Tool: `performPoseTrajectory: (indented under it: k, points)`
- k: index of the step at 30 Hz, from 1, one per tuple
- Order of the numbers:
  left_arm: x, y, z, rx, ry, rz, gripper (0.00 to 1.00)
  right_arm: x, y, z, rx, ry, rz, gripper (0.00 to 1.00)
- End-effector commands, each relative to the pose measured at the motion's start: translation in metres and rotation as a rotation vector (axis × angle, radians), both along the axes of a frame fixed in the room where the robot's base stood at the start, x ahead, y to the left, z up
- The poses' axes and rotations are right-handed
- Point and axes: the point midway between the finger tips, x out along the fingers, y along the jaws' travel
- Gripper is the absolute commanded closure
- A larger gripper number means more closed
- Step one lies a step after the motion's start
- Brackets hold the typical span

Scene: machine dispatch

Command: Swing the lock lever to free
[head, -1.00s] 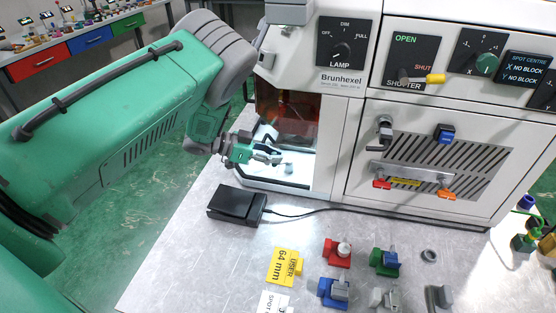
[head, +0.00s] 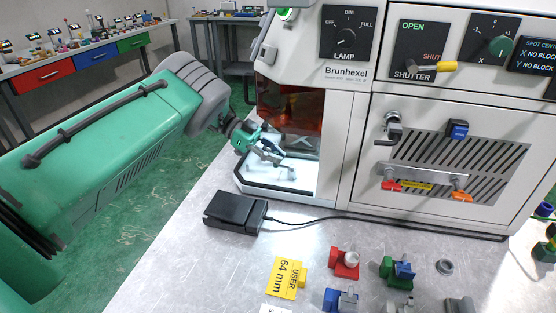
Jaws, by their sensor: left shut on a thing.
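My left gripper (head: 270,153) is at the open chamber (head: 285,182) of the white Brunhexel machine (head: 350,140). Its fingers point down and right over the bright chamber floor. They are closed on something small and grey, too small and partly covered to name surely. A grey flat part (head: 302,143) lies just right of the fingertips inside the chamber. A grey lever-like handle (head: 392,130) sits on the front panel, apart from the gripper. I cannot tell which part is the lock lever. My right gripper is not in view.
A black box (head: 235,211) with a cable stands before the chamber. A yellow USER 64 mm tag (head: 287,277), a red fixture (head: 345,262) and a green-and-blue fixture (head: 397,271) lie on the metal table (head: 180,260). The orange-tinted window (head: 290,108) sits above the gripper.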

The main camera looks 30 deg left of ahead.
Motion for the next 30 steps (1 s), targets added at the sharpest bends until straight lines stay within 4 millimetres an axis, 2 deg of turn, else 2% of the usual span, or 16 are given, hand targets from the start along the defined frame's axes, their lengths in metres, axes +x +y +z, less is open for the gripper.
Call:
performPoseTrajectory:
  k: [10,12,13,24,26,30]
  points:
    - [0.002,0.004,0.002,0.004,-0.007,0.006,1.00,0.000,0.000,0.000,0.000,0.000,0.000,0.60]
    - [0.002,0.004,0.002,0.004,-0.007,0.006,0.75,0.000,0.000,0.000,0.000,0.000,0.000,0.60]
    - [0.002,0.004,0.002,0.003,-0.008,0.005,0.66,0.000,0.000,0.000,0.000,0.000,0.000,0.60]
    - [0.001,0.003,0.003,0.002,-0.005,0.002,0.66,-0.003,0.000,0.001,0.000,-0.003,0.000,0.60]
    - [0.001,0.008,0.004,0.002,-0.005,0.003,0.66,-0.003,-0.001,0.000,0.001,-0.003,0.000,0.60]
    - [0.000,0.029,0.012,0.002,-0.007,0.005,0.66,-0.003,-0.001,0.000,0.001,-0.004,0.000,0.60]
